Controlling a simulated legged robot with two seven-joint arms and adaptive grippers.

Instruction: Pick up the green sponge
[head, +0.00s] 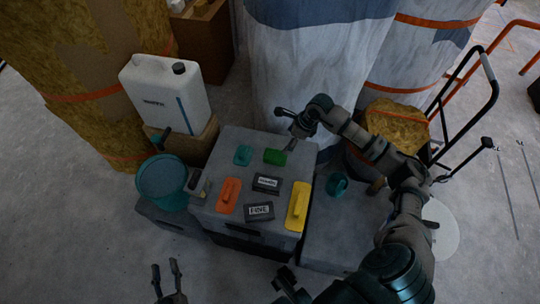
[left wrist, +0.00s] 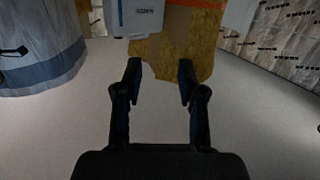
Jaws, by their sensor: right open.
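The green sponge (head: 275,157) lies on the back part of the grey work surface (head: 232,137) in the head view, with its top in sight. My right gripper (head: 285,128) is open and appears just beyond the sponge, near the surface's back edge; nothing is between its fingers. I cannot tell its exact height above the surface. My left gripper (head: 166,268) is at the bottom of the head view, well short of the surface. It also shows in the left wrist view (left wrist: 158,75), open and empty with its fingers apart. The sponge is not in that wrist view.
A teal piece (head: 242,154) lies left of the sponge. An orange float (head: 229,195), a yellow float (head: 298,205) and two dark labelled blocks (head: 259,211) lie nearer. A teal bucket (head: 162,183) stands left; a large wrapped roll (head: 300,75) stands behind.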

